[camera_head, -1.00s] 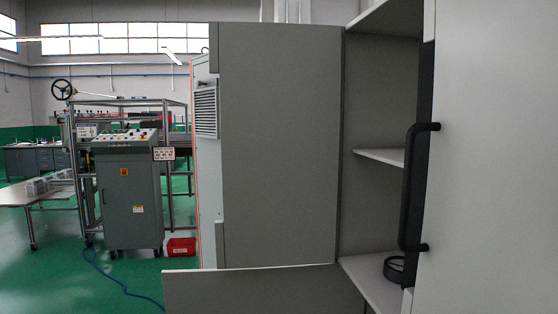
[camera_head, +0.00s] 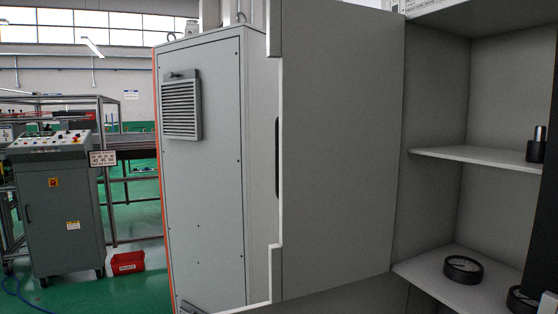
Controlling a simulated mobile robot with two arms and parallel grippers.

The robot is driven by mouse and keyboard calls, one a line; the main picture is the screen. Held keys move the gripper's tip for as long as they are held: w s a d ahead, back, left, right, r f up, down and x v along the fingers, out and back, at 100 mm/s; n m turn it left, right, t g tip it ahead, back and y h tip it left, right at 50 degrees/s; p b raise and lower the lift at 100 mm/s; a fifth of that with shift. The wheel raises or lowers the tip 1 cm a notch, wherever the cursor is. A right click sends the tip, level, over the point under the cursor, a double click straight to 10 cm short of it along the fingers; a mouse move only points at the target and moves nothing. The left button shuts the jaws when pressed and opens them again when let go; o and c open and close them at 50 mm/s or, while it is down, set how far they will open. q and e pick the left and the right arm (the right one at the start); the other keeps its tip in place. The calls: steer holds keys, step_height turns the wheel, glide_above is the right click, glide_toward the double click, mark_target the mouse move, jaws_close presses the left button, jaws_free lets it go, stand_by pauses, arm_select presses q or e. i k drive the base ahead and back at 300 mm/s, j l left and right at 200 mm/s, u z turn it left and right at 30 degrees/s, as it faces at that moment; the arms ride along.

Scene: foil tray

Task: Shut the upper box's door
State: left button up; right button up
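The upper box is a tall grey cabinet whose shelved inside (camera_head: 433,130) shows at the right. Its grey door (camera_head: 340,150) stands wide open on the left of the opening, with its inner face toward me. A dark handle (camera_head: 277,158) shows just past the door's left edge. A dark upright strip (camera_head: 541,215) cuts off the view into the cabinet at the far right; I cannot tell what it belongs to. Neither of my grippers can be made out.
A round black gauge (camera_head: 463,268) lies on the lower shelf, and a dark cylinder (camera_head: 536,143) stands on the middle shelf. A light grey vented cabinet (camera_head: 205,190) stands behind the door. A control console (camera_head: 58,205) and red bin (camera_head: 127,262) stand at the left.

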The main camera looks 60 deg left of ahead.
mark_target(338, 123)
steer(key=k+j+z, duration=0.1)
steer(key=j, duration=0.3)
steer(key=k+j+z, duration=0.15)
steer(key=j, duration=0.25)
steer(key=k+j+z, duration=0.1)
steer(key=j, duration=0.3)
steer(key=k+j+z, duration=0.1)
steer(key=k+j, duration=0.15)
steer(key=k+j+z, duration=0.15)
steer(key=j, duration=0.3)
